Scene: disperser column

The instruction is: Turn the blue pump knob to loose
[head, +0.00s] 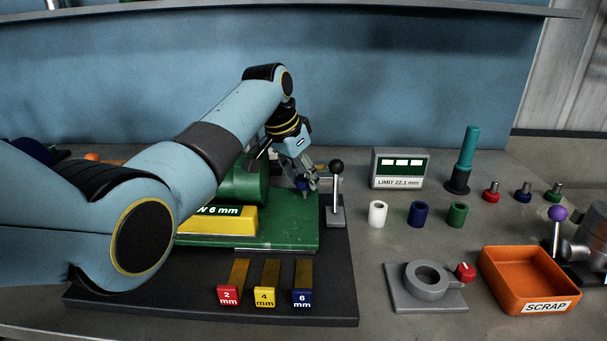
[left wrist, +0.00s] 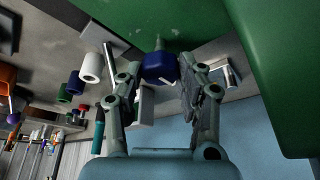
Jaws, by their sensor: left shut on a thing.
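The blue pump knob (left wrist: 158,68) is on a stem at the green machine, between my left gripper's fingertips in the left wrist view. My left gripper (left wrist: 166,82) is shut on it. In the head view my left gripper (head: 306,184) reaches down at the right end of the green machine (head: 285,232), just left of a black-ball lever (head: 336,166). There the fingers mostly hide the knob, and I cannot read its loose or tight setting. My right gripper is in neither view.
The black-ball lever stands close beside my fingers. A display (head: 401,169) reads LIMIT 22.1 mm. White, blue and green sleeves (head: 377,214) stand to the right. A grey ring fixture (head: 425,285) and an orange SCRAP tray (head: 490,262) are at front right.

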